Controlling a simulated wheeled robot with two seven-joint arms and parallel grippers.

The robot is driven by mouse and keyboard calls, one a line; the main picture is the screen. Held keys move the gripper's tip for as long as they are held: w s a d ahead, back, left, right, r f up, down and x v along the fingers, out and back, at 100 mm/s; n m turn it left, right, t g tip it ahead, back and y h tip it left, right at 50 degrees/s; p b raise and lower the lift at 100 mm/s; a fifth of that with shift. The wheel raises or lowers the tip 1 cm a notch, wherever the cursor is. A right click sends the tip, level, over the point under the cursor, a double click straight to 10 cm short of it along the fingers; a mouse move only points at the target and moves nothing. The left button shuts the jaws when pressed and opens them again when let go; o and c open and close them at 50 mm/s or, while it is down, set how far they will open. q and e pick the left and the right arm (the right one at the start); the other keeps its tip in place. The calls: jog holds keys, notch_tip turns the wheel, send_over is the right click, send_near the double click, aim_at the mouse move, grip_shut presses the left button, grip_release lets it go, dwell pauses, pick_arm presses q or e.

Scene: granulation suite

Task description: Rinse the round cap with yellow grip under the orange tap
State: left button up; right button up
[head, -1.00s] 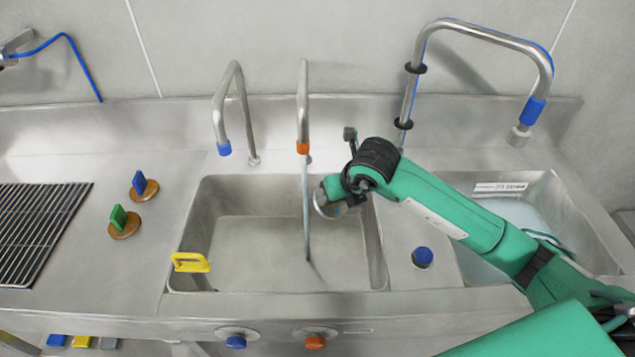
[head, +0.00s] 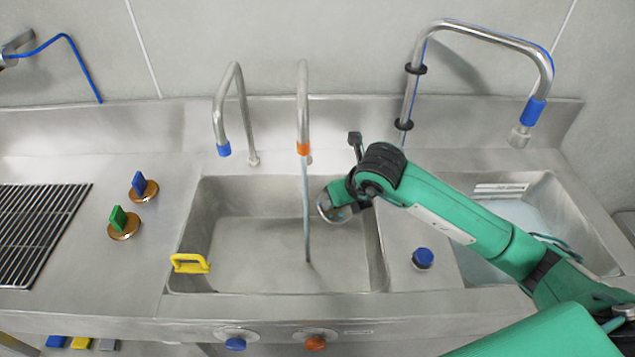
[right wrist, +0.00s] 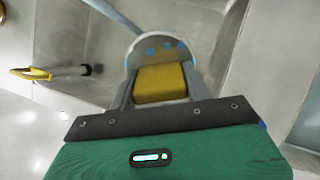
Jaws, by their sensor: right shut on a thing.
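My right gripper (right wrist: 160,95) is shut on the yellow grip (right wrist: 160,82) of the round cap. The cap's pale disc (right wrist: 149,46) shows several blue spots in the right wrist view. In the head view the cap (head: 326,208) is held over the middle basin, mostly covered by my gripper (head: 345,195). The orange tap (head: 303,148) is running; its thin stream (head: 306,210) falls to the basin floor just left of the cap. I cannot tell if the stream touches the cap's edge. My left gripper is out of view.
The middle basin (head: 240,255) has a yellow-handled tool (head: 190,263) at its left front edge. A blue tap (head: 224,149) stands left of the orange one. Green-grip (head: 122,222) and blue-grip (head: 142,187) caps stand on the left counter. A right basin (head: 510,215) holds liquid.

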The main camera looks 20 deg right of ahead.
dwell(0.5)
jog(key=s+d+r+p, duration=0.1)
jog(key=s+r, duration=0.3)
jog(key=s, duration=0.1)
jog(key=shift+d, duration=0.25)
jog(key=shift+w, duration=0.1)
dwell(0.5)
